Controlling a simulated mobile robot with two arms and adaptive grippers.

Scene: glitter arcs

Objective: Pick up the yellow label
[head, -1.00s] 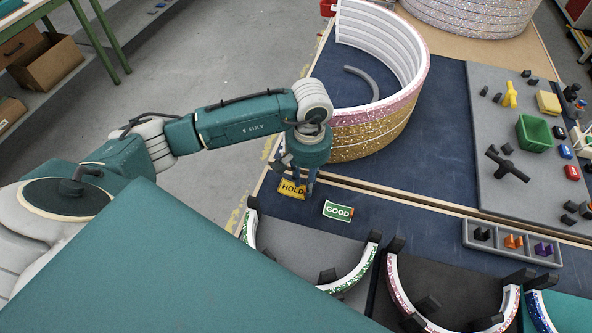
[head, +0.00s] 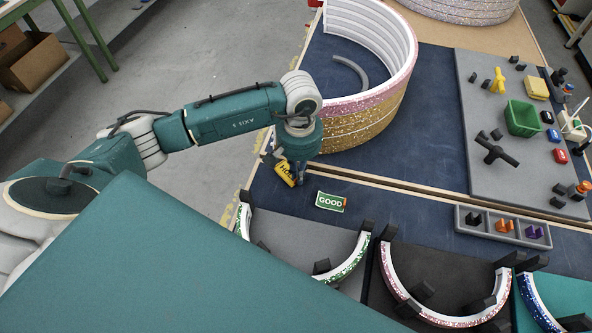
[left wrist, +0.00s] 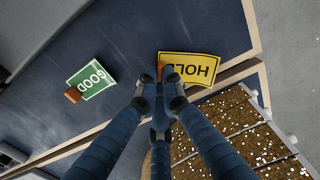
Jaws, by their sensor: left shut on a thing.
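The yellow label (head: 285,173), marked HOLD, is in the jaws of my left gripper (head: 296,180) and looks tilted, above the dark blue mat near its left edge. In the left wrist view the label (left wrist: 190,68) shows upside down. The fingertips of the left gripper (left wrist: 160,98) are shut at an orange tab (left wrist: 161,70) on the label's edge. The green GOOD label (head: 331,201) lies flat on the mat to the right of the gripper; it also shows in the left wrist view (left wrist: 92,79). My right gripper is not in view.
A glittery pink and gold arc (head: 368,115) stands just behind the gripper. Curved glitter pieces lie in bays at the front, the nearest a green one (head: 345,268). A grey sorting tray (head: 470,229) and a grey tool mat (head: 465,120) are to the right.

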